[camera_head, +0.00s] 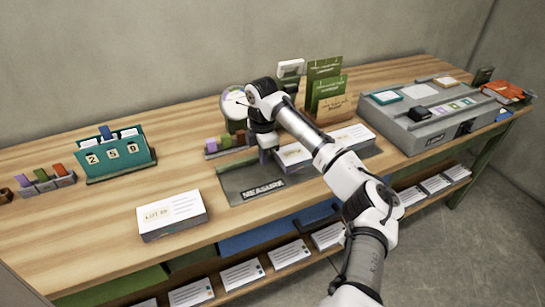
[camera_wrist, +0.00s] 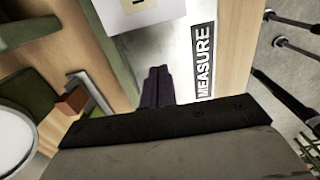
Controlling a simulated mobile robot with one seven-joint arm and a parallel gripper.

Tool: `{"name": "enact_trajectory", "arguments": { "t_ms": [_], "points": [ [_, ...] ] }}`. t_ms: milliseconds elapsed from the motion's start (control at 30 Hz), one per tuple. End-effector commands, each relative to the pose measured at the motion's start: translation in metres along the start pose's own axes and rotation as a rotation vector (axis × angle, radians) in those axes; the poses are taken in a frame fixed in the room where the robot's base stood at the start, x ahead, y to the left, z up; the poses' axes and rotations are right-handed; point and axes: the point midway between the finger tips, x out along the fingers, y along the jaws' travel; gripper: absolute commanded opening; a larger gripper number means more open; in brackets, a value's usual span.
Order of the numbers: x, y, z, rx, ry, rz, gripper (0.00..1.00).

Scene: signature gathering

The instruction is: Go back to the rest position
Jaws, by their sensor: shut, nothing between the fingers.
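My gripper (camera_head: 264,157) hangs over the dark MEASURE mat (camera_head: 237,186) on the wooden table, its fingers just left of a white card stack (camera_head: 293,157). In the wrist view its two dark fingers (camera_wrist: 157,88) are together with nothing between them. The white stack's edge (camera_wrist: 145,16) lies beyond the fingertips. My arm reaches in from the lower right and hides part of the mat and table.
A white LOT box (camera_head: 172,214) lies front left of the mat. A teal card holder (camera_head: 117,157) stands at left. A round dial scale (camera_head: 235,102) and green packets (camera_head: 326,82) stand behind my gripper. A grey sorting case (camera_head: 425,125) is at right.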

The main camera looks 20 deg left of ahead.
Motion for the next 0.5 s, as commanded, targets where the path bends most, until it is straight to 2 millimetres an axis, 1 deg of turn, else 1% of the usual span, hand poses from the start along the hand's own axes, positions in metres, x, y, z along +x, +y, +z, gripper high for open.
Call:
{"name": "enact_trajectory", "arguments": {
  "t_ms": [100, 200, 300, 400, 500],
  "points": [
    [-0.026, 0.001, 0.001, 0.001, -0.001, 0.004, 0.00],
    [-0.047, 0.000, 0.001, 0.002, -0.002, 0.004, 0.00],
    [-0.063, 0.000, 0.001, 0.002, -0.002, 0.002, 0.00],
    [-0.074, 0.000, 0.002, 0.002, -0.001, 0.002, 0.00],
    [-0.079, 0.000, 0.002, 0.002, 0.000, 0.001, 0.00]
  ]
}}
